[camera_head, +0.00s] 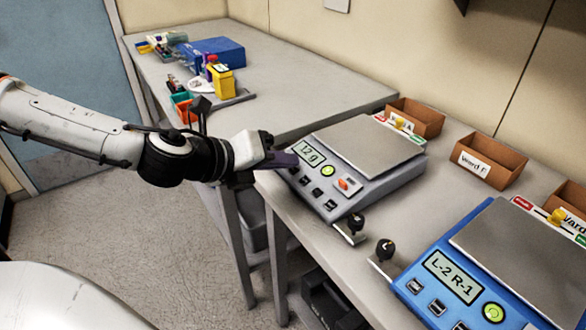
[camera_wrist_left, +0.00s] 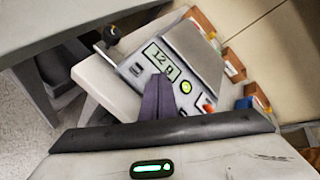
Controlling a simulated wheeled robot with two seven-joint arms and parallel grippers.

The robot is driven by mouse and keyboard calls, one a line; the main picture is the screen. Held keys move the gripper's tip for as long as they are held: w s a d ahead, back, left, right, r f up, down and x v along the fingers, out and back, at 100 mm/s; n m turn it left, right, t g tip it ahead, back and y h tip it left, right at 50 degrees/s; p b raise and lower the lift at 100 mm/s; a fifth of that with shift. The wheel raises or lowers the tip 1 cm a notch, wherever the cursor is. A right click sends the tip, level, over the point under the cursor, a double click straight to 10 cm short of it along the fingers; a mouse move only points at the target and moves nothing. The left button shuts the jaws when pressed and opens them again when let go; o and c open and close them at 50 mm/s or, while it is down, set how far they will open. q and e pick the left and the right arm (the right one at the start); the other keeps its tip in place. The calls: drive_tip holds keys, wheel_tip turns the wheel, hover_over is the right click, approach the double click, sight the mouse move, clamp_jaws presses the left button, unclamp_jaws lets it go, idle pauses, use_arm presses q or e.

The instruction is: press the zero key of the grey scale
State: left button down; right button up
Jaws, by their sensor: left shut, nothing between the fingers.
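The grey scale (camera_head: 375,180) stands on the near table with a bare metal plate on top. Its display (camera_head: 312,154) appears to read 12 g, though a decimal point is hard to tell. Its front panel has a round green button (camera_head: 327,170), an orange-red switch (camera_head: 348,185) and several small dark keys (camera_head: 318,193) with labels too small to read. My left gripper (camera_head: 288,159) is shut and empty at the panel's left end, by the display. In the left wrist view its purple fingers (camera_wrist_left: 158,98) overlap the grey scale's panel (camera_wrist_left: 130,68); contact cannot be told. My right gripper is out of view.
A blue scale (camera_head: 410,283) stands at the right. Black knobs (camera_head: 355,222) sit at the table's front edge. Brown bins (camera_head: 487,162) line the wall. A farther table (camera_head: 290,85) holds a blue box (camera_head: 215,50) and several small items.

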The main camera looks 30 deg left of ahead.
use_arm(q)
drive_tip(key=shift+f+b, duration=0.35)
drive_tip(key=shift+b, duration=0.1)
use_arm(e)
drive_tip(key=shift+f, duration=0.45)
use_arm(q)
drive_tip(key=shift+r, duration=0.1)
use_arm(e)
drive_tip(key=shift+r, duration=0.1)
use_arm(q)
drive_tip(key=shift+s+r+p, duration=0.15)
drive_tip(key=shift+r+p, duration=0.55)
drive_tip(key=shift+p, duration=0.2)
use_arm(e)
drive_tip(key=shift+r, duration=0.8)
